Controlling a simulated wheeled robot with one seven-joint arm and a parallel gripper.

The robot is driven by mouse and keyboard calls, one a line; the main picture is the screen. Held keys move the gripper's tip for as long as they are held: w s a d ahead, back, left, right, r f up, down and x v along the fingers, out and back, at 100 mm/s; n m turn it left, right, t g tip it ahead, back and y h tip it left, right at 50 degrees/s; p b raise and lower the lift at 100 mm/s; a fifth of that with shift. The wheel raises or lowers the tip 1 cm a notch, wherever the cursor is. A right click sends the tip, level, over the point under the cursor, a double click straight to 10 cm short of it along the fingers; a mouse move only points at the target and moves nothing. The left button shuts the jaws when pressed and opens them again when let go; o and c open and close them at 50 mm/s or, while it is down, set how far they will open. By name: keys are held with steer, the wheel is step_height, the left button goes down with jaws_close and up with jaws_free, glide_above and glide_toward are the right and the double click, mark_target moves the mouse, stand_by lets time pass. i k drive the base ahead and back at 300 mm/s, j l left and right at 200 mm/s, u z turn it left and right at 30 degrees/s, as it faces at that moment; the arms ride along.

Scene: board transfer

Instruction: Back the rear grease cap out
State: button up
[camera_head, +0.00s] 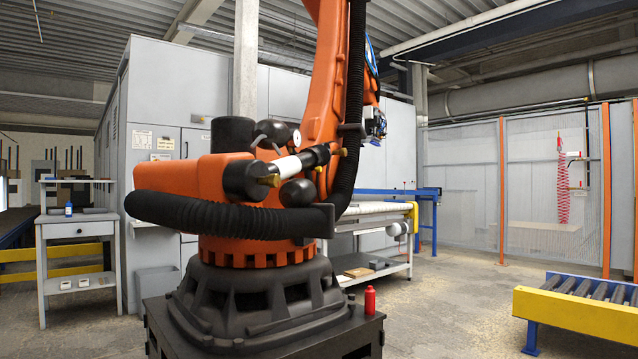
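A large orange industrial robot (220,178) stands on a black pedestal in the middle of the view. Small brass-coloured fittings show on it: one (270,180) at the near end of the white and black cylinder, and another (339,152) at the cylinder's far end. They may be grease caps, but they are too small to tell which is the rear one or how far any is screwed in. My gripper is not in view.
A red bottle (370,300) stands on the pedestal's front right corner. A thick black hose (240,220) wraps the orange robot's near side. A grey side table (75,250) is at left, a yellow roller conveyor (570,316) at right. Floor between pedestal and conveyor is clear.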

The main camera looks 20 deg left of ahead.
mark_target(274, 181)
steer(key=j+z, duration=0.1)
steer(key=z, duration=0.8)
steer(key=i+j+z, duration=0.1)
steer(key=z, duration=0.75)
steer(key=j+z, duration=0.15)
steer(key=z, duration=0.75)
steer(key=k+j+z, duration=0.1)
steer(key=z, duration=0.8)
steer(key=j+z, duration=0.1)
steer(key=z, duration=0.8)
steer(key=k+z, duration=0.15)
steer(key=z, duration=0.7)
steer(key=l+z, duration=0.1)
steer(key=z, duration=0.8)
steer(key=k+l+z, duration=0.1)
steer(key=z, duration=0.8)
